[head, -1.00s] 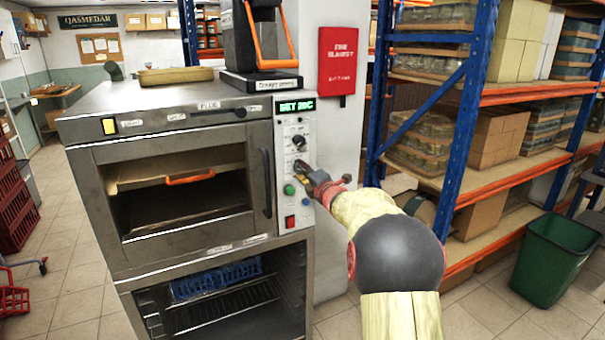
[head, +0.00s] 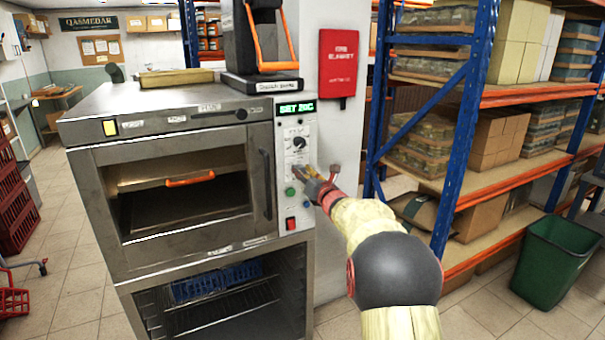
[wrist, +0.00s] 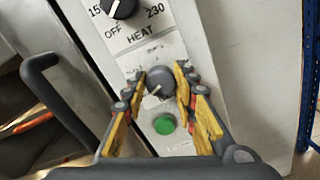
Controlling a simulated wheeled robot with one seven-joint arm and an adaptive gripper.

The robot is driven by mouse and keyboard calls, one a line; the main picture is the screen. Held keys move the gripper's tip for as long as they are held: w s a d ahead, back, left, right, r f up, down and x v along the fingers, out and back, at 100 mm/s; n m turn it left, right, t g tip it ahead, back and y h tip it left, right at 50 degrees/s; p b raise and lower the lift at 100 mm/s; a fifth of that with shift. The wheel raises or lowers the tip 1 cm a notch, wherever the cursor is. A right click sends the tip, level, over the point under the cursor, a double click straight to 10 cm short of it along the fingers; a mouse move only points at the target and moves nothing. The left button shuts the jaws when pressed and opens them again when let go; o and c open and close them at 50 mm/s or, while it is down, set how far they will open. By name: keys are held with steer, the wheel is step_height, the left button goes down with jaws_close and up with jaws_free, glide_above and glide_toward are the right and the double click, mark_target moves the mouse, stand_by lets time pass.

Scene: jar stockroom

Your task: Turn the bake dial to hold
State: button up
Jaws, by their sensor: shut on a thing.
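The bake dial is a grey round knob (wrist: 161,80) on the oven's control panel (head: 292,133), below the heat dial and above a green button. In the wrist view its light pointer mark slants to the lower left. The small labels around it are too blurred to read. My gripper (wrist: 164,84) has its yellow-padded fingers on both sides of the knob, shut on it. In the head view my gripper (head: 302,176) reaches the panel from the right and hides the dial. The green display (head: 296,108) seems to read "SET 20C".
The heat dial (wrist: 122,8) sits just above. The green button (wrist: 164,124) is close below the fingers, and a red switch (head: 291,223) is lower. The oven door handle (head: 265,183) stands left of the panel. Blue-and-orange shelving (head: 462,130) stands at right.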

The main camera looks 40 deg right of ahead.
steer(key=shift+f+n, duration=0.3)
steer(key=shift+n, duration=0.9)
steer(key=o, duration=1.2)
steer(key=shift+r, duration=0.15)
steer(key=shift+c, duration=0.2)
steer(key=shift+s, duration=0.1)
steer(key=v, duration=1.2)
